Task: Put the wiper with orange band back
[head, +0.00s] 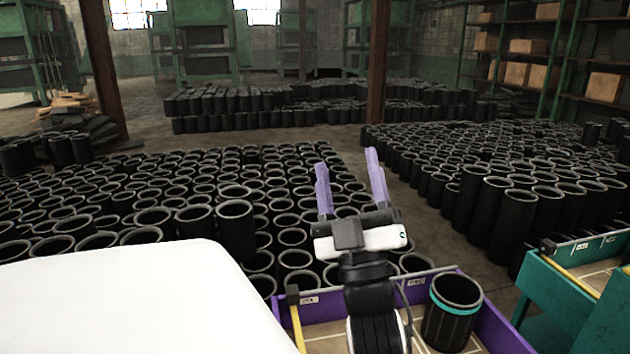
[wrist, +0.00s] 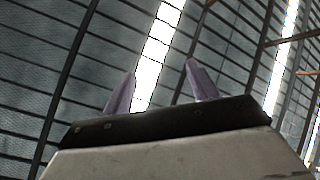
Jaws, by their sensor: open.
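My gripper (head: 347,160) is open and empty, with its two purple fingers raised in front of the rows of black sleeves. In the wrist view the gripper (wrist: 160,70) has nothing between its fingers and only the roof behind it. I see no wiper with an orange band in either view. A black sleeve with a teal band (head: 455,307) stands upright in the purple crate (head: 500,325), right of my arm. My arm hides part of this crate.
Black sleeves (head: 235,225) stand in dense rows left and ahead, with another block (head: 505,215) at right. A teal crate (head: 560,298) is at the lower right. Brown posts (head: 378,60) and green shelving (head: 560,45) stand farther back. A strip of bare floor (head: 430,215) runs between the sleeve blocks.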

